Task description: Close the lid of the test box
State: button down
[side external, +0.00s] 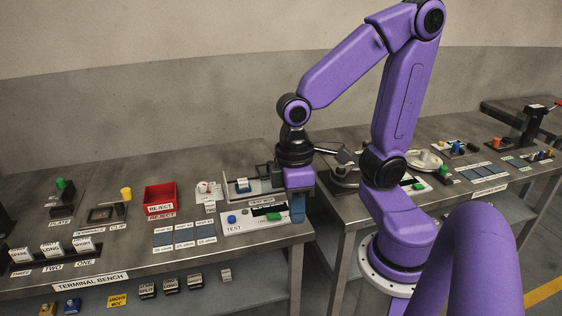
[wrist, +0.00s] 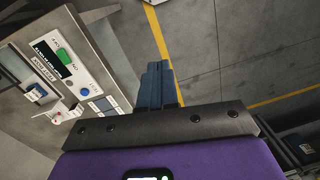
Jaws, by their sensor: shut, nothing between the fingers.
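The test box (side external: 236,197) is a light open-topped box on the bench, behind a white control panel (side external: 240,224) with a green switch, a blue button and a dark display. A blue block sits inside it. No closed lid covers the box; a dark upright part at its right back may be the lid, but I cannot tell. My gripper (side external: 298,209) is at the right end of the box and panel, pointing down, its blue fingers shut and empty. In the wrist view the fingers (wrist: 157,82) are together over the floor beyond the bench edge; the panel (wrist: 65,68) is left of them.
Left on the bench are a red reject bin (side external: 160,198), a yellow-topped clip fixture (side external: 126,194) and several labelled blocks. Blue pads (side external: 184,237) lie left of the panel. A second bench (side external: 340,207) stands right across a gap.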

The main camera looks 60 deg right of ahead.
jog(key=w+d+f+m+y, duration=0.3)
jog(key=w+d+m+y, duration=0.2)
jog(key=w+d+m, duration=1.4)
jog(key=s+d+f+m+t, duration=0.35)
jog(key=d+m, duration=0.55)
jog(key=d, duration=0.4)
jog(key=s+d+f+m+t, duration=0.2)
jog(key=d+m+t, duration=0.45)
jog(key=d, duration=0.65)
jog(key=shift+w+a+f+m+g, duration=0.35)
jog(key=shift+w+a+f, duration=0.8)
jog(key=shift+w, duration=0.4)
jog(key=shift+w+a+f+m+g, duration=0.2)
jog(key=shift+w+a+f+g, duration=0.1)
jog(key=shift+w+a+f, duration=1.05)
jog(key=shift+w+a+f+m+g, duration=0.35)
jog(key=shift+w+a+f, duration=0.5)
jog(key=shift+w, duration=0.95)
